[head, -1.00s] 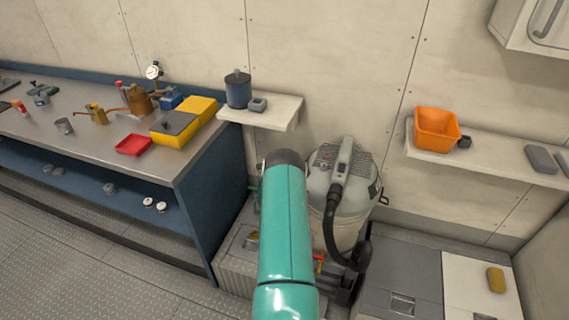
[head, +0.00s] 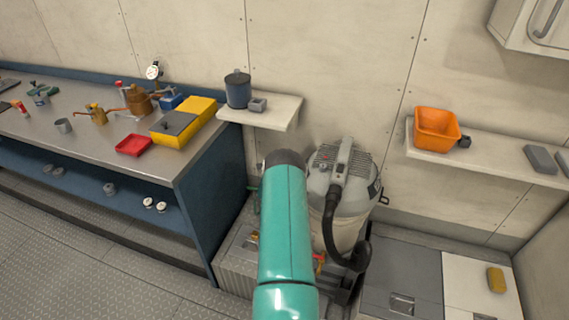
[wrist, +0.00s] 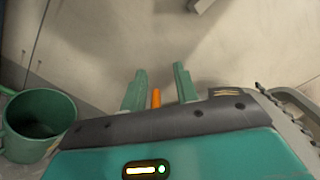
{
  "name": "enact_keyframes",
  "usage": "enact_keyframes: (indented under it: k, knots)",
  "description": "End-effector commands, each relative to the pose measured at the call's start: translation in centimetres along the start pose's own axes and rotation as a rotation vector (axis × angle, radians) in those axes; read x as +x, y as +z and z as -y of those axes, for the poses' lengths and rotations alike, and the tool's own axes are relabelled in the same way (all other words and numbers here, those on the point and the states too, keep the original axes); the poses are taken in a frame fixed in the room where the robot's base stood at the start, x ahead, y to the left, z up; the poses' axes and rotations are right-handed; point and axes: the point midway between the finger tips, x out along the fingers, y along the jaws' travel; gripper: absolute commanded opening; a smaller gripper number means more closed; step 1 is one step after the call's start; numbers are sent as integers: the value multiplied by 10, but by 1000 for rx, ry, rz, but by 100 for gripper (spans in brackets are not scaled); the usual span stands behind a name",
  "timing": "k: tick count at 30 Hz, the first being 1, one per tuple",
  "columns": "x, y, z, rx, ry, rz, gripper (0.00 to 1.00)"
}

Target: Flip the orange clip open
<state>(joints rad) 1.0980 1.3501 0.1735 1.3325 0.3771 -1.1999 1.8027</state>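In the wrist view my gripper (wrist: 159,90) is open, with its two green fingers spread apart. A narrow orange piece (wrist: 155,98), which looks like the orange clip, shows between the fingers, nearer the left one. I see a gap on either side of it and cannot tell its depth or whether it is open. In the head view my teal arm reaches down in front of the vacuum and hides my gripper. Small orange and red bits (head: 318,262) show beside the arm, low down; I cannot tell if they are the clip.
A grey vacuum (head: 345,190) with a black hose stands right of my arm. A green cup-like container (wrist: 40,122) is at left in the wrist view. A workbench (head: 160,170) is at left, and a wall shelf holds an orange bin (head: 436,128). The floor at front left is clear.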

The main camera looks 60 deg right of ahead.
Motion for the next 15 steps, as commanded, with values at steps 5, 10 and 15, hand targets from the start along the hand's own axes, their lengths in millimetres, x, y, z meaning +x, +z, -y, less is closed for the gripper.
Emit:
enact_keyframes:
  k: [5, 10, 15]
  knots:
    - [-1, 0, -1, 0, 2, 0, 30]
    - [-7, 0, -2, 0, 4, 0, 30]
    - [-31, 1, -2, 0, 6, 0, 30]
